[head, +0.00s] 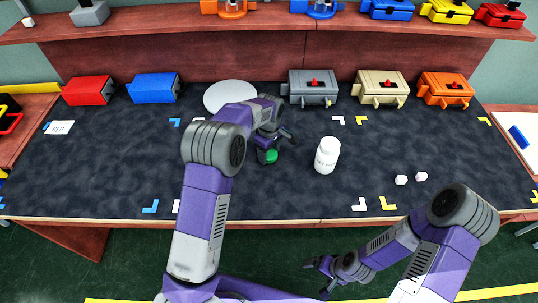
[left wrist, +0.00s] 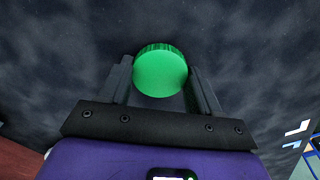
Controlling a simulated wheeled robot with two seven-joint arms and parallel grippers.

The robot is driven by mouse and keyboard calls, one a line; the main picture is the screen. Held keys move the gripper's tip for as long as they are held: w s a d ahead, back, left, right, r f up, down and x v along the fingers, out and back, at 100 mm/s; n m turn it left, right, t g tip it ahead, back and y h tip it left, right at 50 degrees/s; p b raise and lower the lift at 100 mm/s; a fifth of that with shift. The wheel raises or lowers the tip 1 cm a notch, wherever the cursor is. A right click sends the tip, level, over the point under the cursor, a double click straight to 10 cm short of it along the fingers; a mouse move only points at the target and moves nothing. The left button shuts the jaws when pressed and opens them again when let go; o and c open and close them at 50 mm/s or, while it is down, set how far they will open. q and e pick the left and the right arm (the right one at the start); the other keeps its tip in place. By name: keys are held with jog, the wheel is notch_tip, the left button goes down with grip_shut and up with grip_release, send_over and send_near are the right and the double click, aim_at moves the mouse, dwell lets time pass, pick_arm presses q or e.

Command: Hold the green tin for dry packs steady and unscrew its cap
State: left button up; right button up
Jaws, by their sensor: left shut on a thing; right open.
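The green tin (head: 271,157) is at mid-table, mostly hidden by my left gripper (head: 279,141) in the head view. In the left wrist view its round green cap (left wrist: 160,72), with a ridged edge, sits between the two dark fingers. My left gripper is shut on the tin from the sides. The tin's body is hidden below the cap, so I cannot tell whether it touches the table. My right gripper (head: 322,275) is open and empty, low in front of the table's edge and far from the tin.
A white bottle (head: 327,156) stands to the right of the tin. A white round plate (head: 230,96) lies behind my left arm. Coloured boxes (head: 313,88) line the back. The front right table is mostly clear.

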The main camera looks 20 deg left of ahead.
aim_at(269, 154)
pick_arm(q)
jog(key=shift+f, duration=0.4)
jog(key=shift+f, duration=0.2)
jog(key=o, duration=1.2)
jog(key=shift+r, duration=0.15)
notch_tip(269, 154, up, 12)
jog(key=p, duration=0.4)
jog(key=shift+r, duration=0.1)
